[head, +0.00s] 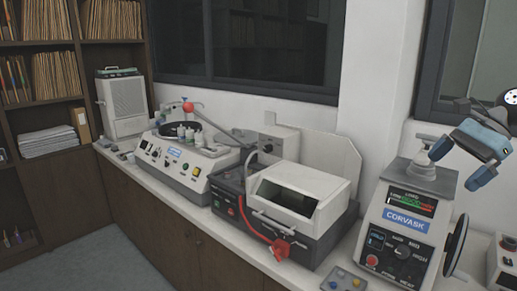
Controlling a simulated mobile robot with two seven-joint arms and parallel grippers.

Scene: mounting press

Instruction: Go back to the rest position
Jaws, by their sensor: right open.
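My right gripper (460,164) is in the upper right of the head view, with its arm coming in from the right edge. Its two blue-tipped fingers are spread apart with nothing between them. It appears above and to the right of the mounting press (383,216), a white machine labelled CORVASK. The press has a grey round knob or cap (422,167) on top and a dark handwheel (457,245) on its right side. I cannot tell the exact gap between gripper and press. My left gripper is out of view.
A cut-off machine with a white hood (302,182) stands left of the press. Further left are a grinder-polisher (180,168) and a white box unit (122,105). A small button box (343,281) lies at the front. Shelves (62,50) fill the left. Floor (95,265) is clear.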

